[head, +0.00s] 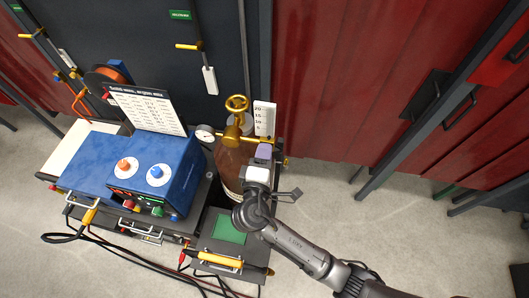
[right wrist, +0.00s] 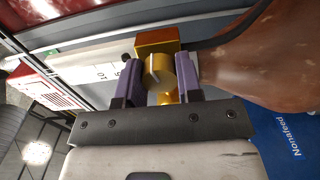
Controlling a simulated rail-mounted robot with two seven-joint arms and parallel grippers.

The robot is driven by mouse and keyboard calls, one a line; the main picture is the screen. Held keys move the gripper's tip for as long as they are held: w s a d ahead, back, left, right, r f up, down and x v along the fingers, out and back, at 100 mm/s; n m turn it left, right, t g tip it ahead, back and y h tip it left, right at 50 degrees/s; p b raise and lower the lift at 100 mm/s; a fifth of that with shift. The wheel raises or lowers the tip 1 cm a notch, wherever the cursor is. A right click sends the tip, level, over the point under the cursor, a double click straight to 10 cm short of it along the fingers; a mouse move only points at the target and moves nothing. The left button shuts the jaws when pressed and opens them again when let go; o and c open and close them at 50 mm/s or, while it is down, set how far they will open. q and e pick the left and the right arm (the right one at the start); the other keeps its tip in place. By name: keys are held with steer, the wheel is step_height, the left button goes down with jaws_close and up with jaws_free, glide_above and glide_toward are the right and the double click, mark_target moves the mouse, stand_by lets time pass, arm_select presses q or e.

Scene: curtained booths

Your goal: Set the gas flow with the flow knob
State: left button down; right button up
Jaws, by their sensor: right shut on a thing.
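The flow knob (right wrist: 158,74) is a small gold cylinder with a pale line on its face. It sits below a gold block (right wrist: 158,40) in the right wrist view. My right gripper (right wrist: 160,82) has one purple finger on each side of the knob and is shut on it. In the head view my right gripper (head: 264,153) reaches the brass regulator from the front and hides the knob. A white flow scale (head: 264,118) with numbers such as 20 and 15 stands just behind. Its reading cannot be made out. My left gripper is out of view.
A brown gas bottle (head: 229,165) with a brass handwheel (head: 237,103) stands left of my right gripper. A round gauge (head: 205,133) is beside it. A blue welding unit (head: 157,172) is further left. Red curtains (head: 370,80) hang behind; the floor (head: 420,230) at right is clear.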

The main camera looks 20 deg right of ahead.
steer(key=o, duration=0.8)
steer(key=shift+o, duration=0.7)
steer(key=b+v, duration=0.5)
steer(key=v, duration=0.8)
steer(key=shift+s+a, duration=0.15)
steer(key=shift+s, duration=0.25)
